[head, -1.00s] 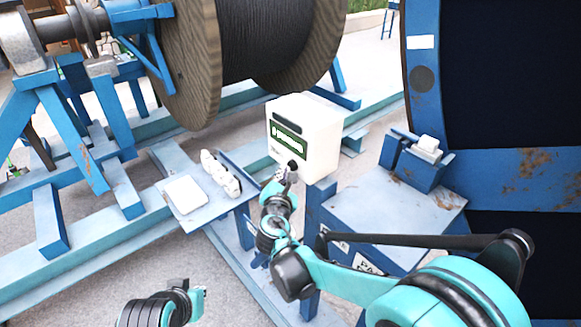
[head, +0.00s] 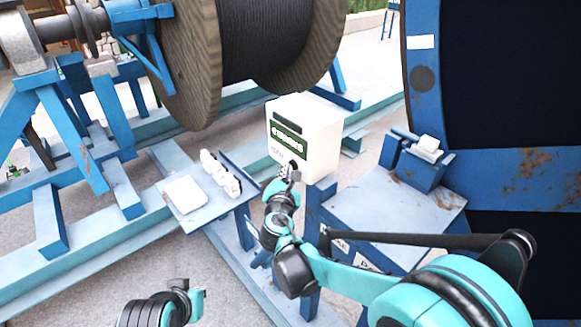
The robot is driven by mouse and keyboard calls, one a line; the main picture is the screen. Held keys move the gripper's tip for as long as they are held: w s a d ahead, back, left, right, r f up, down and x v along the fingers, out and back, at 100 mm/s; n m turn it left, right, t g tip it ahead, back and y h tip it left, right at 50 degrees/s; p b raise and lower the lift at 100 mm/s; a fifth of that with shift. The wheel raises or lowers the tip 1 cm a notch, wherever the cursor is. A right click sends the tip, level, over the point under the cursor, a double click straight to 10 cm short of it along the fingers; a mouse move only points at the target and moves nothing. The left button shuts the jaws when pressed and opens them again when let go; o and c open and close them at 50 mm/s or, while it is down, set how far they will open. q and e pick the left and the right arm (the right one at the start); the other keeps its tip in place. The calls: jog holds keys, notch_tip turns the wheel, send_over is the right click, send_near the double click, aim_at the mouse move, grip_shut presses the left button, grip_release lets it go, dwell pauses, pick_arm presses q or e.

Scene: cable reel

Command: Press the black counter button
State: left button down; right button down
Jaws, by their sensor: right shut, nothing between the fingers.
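The white counter box (head: 310,135) stands in the middle of the head view, with a green display (head: 287,136) on its front face. The display's characters are too small to read surely. A small dark spot, seemingly the black button (head: 293,163), shows low on that face. My right gripper (head: 288,174) is shut and empty, with its tip right at the button and covering part of it. I cannot tell whether it touches or presses the button.
A blue shelf left of the box holds a white pad (head: 185,192) and several white rounded pieces (head: 220,173). A blue table (head: 395,210) stands right of the box. The large cable reel (head: 270,45) is behind, and a blue frame (head: 515,178) rises at right.

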dwell(0.5)
jog(key=shift+s+a, duration=0.55)
jog(key=shift+a, duration=0.2)
jog(key=shift+s+a, duration=0.75)
jog(key=shift+a, duration=0.3)
jog(key=shift+s+a, duration=0.7)
jog(key=shift+a, duration=0.3)
